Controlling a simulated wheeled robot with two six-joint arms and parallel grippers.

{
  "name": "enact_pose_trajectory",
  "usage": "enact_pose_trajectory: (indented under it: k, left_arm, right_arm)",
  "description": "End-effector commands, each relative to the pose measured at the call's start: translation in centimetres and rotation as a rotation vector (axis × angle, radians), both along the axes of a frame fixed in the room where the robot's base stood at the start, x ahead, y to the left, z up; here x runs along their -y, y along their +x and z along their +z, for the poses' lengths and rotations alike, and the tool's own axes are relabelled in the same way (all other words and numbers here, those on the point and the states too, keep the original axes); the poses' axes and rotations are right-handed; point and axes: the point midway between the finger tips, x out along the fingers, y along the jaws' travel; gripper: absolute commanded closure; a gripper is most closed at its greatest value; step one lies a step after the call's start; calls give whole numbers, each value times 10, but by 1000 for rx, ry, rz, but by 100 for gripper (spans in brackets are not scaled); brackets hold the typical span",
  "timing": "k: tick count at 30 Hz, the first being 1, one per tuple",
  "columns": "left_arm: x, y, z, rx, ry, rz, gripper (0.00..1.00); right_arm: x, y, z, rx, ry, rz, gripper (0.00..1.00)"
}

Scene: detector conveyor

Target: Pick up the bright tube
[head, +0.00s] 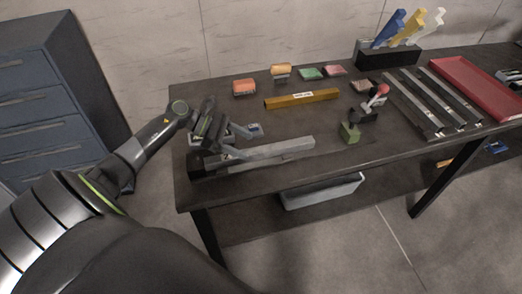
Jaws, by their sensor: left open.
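No object is plainly marked as the bright tube. A gold-yellow bar (302,98) with a small white label lies in the middle of the dark table, and a pale grey bar (285,150) lies along the front left edge. I cannot tell for certain which one is the tube. My left gripper (238,140) is open over the left end of the table, close to the left part of the grey bar. I cannot tell whether it touches the bar. The gold bar is apart from it, further right and back. My right gripper is not in view.
Several coloured blocks, such as an orange one (281,69), stand along the back. A red-knobbed tool (377,96) and a green block (350,132) stand right of centre. Grey rails (413,105) and a red tray (470,80) lie at the right. A grey bin (322,192) sits below.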

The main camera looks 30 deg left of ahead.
Motion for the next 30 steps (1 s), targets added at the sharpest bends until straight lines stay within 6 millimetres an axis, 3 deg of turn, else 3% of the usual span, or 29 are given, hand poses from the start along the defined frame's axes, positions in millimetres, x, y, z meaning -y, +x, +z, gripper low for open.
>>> enact_pose_trajectory:
  k: [12,22,30]
  left_arm:
    - [33,25,-18,0,-3,1,35]
    - [37,27,-23,0,0,0,35]
    - [37,27,-23,0,0,0,69]
  right_arm:
    - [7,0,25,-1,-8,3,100]
    - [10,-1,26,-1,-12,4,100]
    - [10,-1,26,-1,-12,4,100]
